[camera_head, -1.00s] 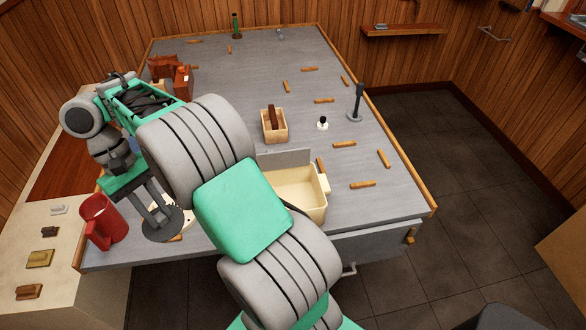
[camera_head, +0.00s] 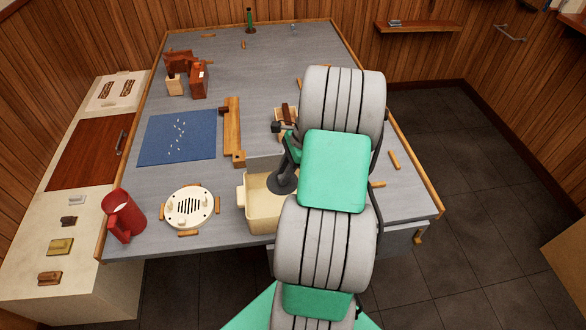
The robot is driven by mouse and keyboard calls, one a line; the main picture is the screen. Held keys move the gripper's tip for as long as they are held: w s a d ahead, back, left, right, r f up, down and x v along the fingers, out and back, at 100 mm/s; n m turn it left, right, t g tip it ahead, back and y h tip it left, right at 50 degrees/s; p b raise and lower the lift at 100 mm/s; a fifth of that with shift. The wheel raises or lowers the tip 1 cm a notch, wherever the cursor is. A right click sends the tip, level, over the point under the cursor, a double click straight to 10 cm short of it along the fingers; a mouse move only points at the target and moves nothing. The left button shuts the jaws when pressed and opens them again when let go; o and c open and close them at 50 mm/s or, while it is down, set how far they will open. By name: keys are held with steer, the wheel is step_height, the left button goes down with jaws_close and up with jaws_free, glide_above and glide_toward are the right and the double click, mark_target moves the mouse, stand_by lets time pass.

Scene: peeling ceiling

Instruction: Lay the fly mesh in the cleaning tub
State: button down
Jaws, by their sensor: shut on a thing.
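The cleaning tub (camera_head: 258,224) is a cream, open box near the front edge of the grey table, partly covered by my arm. The fly mesh (camera_head: 279,186) is a dark grey round disc over the tub's opening. My gripper (camera_head: 287,172) is shut on it, mostly hidden behind my own arm. I cannot tell whether the disc touches the tub's floor or hangs above it.
A white round slotted disc (camera_head: 190,207) lies left of the tub, with a red mug (camera_head: 124,215) farther left. A blue mat (camera_head: 178,138) with small white bits and a wooden bar (camera_head: 232,128) lie behind. A small wooden box (camera_head: 281,116) stands behind the tub.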

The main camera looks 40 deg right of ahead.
mark_target(292, 181)
steer(key=shift+s+d+f+m+t, duration=0.15)
steer(key=shift+s+d+f+m, duration=0.1)
steer(key=shift+s+d+m, duration=0.25)
steer(key=shift+s+d+f+m+t, duration=0.2)
steer(key=shift+d+m, duration=0.1)
steer(key=shift+d, duration=0.3)
step_height(292, 181, down, 4)
steer(key=b, duration=0.5)
steer(key=shift+f, duration=0.1)
steer(key=shift+w+p, duration=0.1)
steer(key=shift+p, duration=0.5)
steer(key=shift+f+b, duration=3.05)
steer(key=shift+f, duration=2.85)
steer(key=shift+f, duration=0.35)
steer(key=c, duration=1.1)
jaws_free()
steer(key=shift+c, duration=0.2)
